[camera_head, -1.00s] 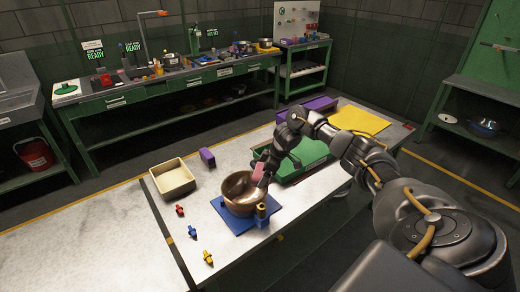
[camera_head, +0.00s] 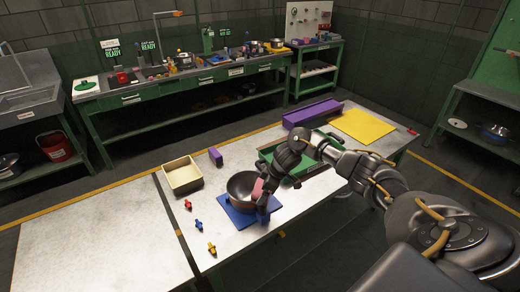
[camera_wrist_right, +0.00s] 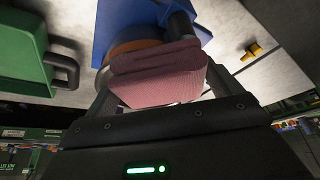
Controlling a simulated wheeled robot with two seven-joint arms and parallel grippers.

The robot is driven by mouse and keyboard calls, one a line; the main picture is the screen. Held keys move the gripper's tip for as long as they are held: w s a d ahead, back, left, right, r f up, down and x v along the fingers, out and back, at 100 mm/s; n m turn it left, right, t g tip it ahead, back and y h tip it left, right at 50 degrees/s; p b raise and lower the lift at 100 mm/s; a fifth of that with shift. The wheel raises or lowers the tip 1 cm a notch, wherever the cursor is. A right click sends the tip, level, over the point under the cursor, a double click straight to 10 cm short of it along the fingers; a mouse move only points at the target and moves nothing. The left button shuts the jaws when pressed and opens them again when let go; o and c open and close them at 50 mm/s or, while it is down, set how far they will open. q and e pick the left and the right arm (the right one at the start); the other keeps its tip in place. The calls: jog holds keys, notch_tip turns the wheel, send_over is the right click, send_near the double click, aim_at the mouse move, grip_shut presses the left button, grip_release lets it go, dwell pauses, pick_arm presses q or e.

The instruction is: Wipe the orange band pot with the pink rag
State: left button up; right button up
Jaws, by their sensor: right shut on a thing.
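The pot (camera_head: 238,187) is a dark round pot on a blue mat (camera_head: 232,217) on the near table. Its orange band (camera_wrist_right: 127,46) shows in the right wrist view, partly behind the pink rag (camera_wrist_right: 155,78). My right gripper (camera_wrist_right: 160,88) is shut on the rag, which is folded between its fingers. In the head view the rag (camera_head: 257,189) is at the pot's right side. I cannot tell whether it touches the pot's wall. A dark handle (camera_wrist_right: 180,25) sticks out beside the rag. My left gripper is not in view.
The left table surface is clear.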

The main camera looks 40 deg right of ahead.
aim_at(258, 191)
jog(key=shift+s+a+r+p, duration=0.1)
jog(key=shift+a+p, duration=0.3)
jog(key=shift+a, duration=0.2)
jog(key=shift+s+a+r+p, duration=0.1)
jog(key=shift+a+p, duration=0.25)
jog(key=shift+a, duration=0.25)
notch_tip(258, 191, up, 2)
jog(key=shift+r+p, duration=0.1)
jog(key=shift+p, duration=0.7)
jog(key=shift+r+p, duration=0.65)
jog(key=shift+p, duration=0.1)
jog(key=shift+r, duration=1)
jog(key=shift+a+r, duration=0.1)
jog(key=shift+r, duration=1.05)
